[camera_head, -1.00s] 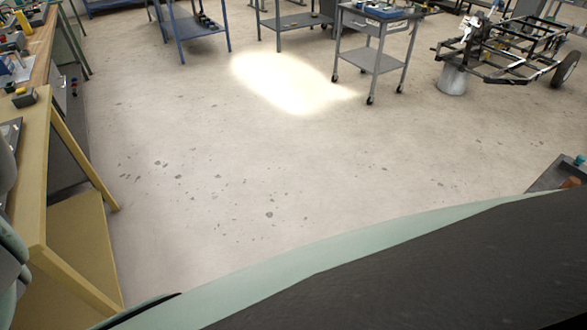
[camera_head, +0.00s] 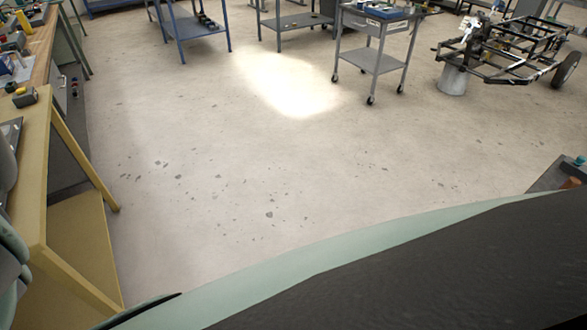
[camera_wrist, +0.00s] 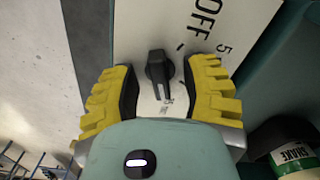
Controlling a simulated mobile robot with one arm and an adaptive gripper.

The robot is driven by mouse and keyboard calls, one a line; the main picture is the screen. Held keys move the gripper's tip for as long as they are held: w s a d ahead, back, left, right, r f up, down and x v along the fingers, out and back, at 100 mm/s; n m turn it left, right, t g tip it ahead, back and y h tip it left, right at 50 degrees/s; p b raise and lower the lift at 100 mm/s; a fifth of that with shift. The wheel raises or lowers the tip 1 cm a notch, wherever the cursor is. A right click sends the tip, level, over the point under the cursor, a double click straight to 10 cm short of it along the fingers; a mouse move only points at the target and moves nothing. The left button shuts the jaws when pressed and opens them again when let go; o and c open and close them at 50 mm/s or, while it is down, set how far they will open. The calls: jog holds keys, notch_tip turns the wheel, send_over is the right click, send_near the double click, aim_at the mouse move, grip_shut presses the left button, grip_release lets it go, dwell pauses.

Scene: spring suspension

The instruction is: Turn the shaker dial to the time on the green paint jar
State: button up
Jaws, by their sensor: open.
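In the wrist view, the black shaker dial (camera_wrist: 160,72) sits on a white plate with "OFF" and a "5" printed sideways. The dial's narrow ridge runs roughly up and down in the picture. My gripper (camera_wrist: 163,90) is open, with one yellow finger on each side of the dial and a gap on both sides. A jar (camera_wrist: 296,156) is partly in view at the lower right, with a white and green label that starts "SHAKE". The rest of its label is cut off, so no time can be read.
In the head view, a yellow-framed bench (camera_head: 45,190) stands at the left. A grey wheeled cart (camera_head: 375,50), a blue table (camera_head: 190,25) and a wheeled chassis frame (camera_head: 510,50) stand farther off. The concrete floor (camera_head: 250,180) between is clear.

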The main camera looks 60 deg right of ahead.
notch_tip(320, 180, up, 12)
dwell(0.6)
jog(key=shift+w, duration=0.1)
dwell(0.4)
